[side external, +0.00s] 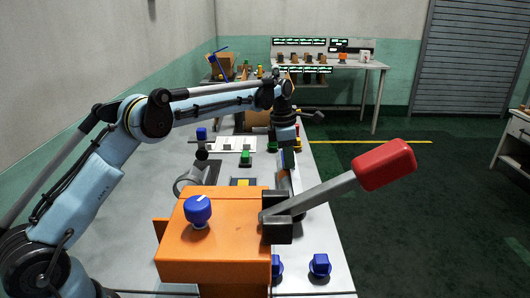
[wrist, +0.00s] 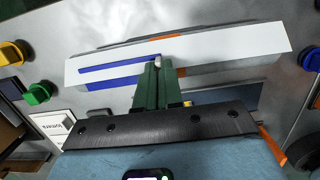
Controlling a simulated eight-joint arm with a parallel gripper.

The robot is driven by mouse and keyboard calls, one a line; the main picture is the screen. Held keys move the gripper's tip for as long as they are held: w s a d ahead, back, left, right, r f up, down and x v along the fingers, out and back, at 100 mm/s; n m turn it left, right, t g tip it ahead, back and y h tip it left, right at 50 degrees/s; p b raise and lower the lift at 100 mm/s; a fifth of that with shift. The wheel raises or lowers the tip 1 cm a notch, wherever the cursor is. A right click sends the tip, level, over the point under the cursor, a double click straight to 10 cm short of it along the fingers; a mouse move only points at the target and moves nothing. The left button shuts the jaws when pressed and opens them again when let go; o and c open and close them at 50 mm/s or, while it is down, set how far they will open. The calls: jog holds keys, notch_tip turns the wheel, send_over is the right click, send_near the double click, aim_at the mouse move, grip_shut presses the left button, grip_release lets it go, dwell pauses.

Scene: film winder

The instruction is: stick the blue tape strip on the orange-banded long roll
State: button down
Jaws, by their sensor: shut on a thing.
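A long pale roll (wrist: 220,48) lies across the wrist view, with orange showing at its upper edge and beside my fingers. Whether the strip touches the roll is unclear. In the side view my gripper (side external: 287,152) is low behind the orange machine, which partly hides the work.
The orange machine (side external: 215,240) with a blue knob (side external: 198,210) and a red-handled lever (side external: 385,164) stands in front. A green button (side external: 245,160) and a white sheet (side external: 235,144) are on the table to the left of my gripper. Open floor lies to the right.

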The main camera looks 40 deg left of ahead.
dwell(0.4)
jog(key=c, duration=0.6)
grip_release()
jog(key=shift+c, duration=0.2)
jog(key=shift+r, duration=3.4)
jog(key=shift+r, duration=0.1)
